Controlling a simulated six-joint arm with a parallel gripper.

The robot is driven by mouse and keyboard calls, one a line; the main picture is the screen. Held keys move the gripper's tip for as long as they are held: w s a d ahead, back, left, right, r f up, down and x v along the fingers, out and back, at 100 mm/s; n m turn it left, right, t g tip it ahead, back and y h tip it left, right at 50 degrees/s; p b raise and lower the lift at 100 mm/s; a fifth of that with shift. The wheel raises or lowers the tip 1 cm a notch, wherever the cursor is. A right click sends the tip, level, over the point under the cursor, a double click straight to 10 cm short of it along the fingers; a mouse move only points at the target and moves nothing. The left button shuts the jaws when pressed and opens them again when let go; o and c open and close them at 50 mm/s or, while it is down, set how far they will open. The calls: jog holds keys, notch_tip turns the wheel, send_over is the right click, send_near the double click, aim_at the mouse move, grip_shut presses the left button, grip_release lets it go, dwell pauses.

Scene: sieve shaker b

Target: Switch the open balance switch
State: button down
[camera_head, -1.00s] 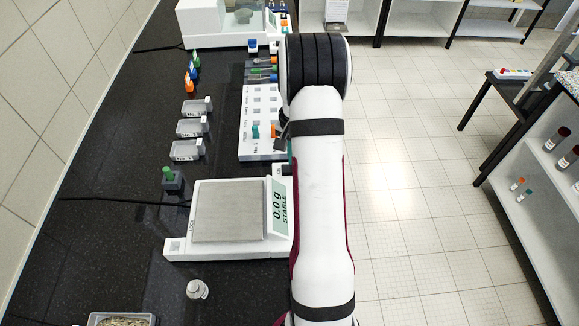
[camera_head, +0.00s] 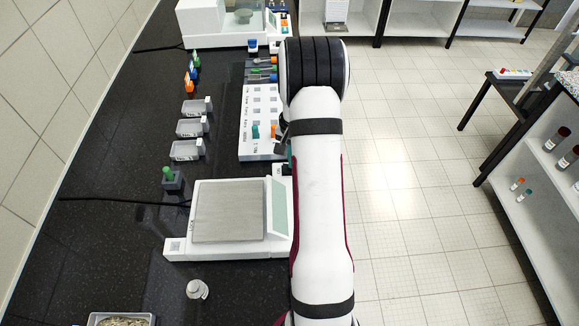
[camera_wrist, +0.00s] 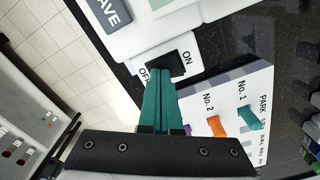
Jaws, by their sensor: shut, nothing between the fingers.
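The open balance (camera_head: 178,247) stands at the front of the black bench, with a bare steel pan and a blank display (camera_head: 279,208). Its black rocker switch (camera_wrist: 184,64) shows in the wrist view, between the printed words ON and OFF. My gripper (camera_wrist: 161,73) has teal fingers, shut together and empty. The fingertips are at the OFF side of the rocker; I cannot tell whether they touch it. In the head view my arm hides most of the gripper and the switch area.
A white rack (camera_head: 247,142) with an orange and a teal piece stands just behind the balance; it also shows close to my fingers in the wrist view (camera_wrist: 238,88).

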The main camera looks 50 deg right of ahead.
notch_tip(320, 180, up, 7)
dwell(0.6)
jog(key=s+a+r+n, duration=0.1)
jog(key=a+r+n, duration=0.1)
jog(key=a+r, duration=0.5)
jog(key=s+a+r+n, duration=0.1)
jog(key=a+r+n, duration=0.1)
jog(key=a, duration=0.9)
jog(key=s+a+r+n+y, duration=0.1)
jog(key=s+a+n, duration=0.4)
jog(key=s+a, duration=1.1)
jog(key=shift+r+y, duration=0.25)
jog(key=shift+y, duration=0.15)
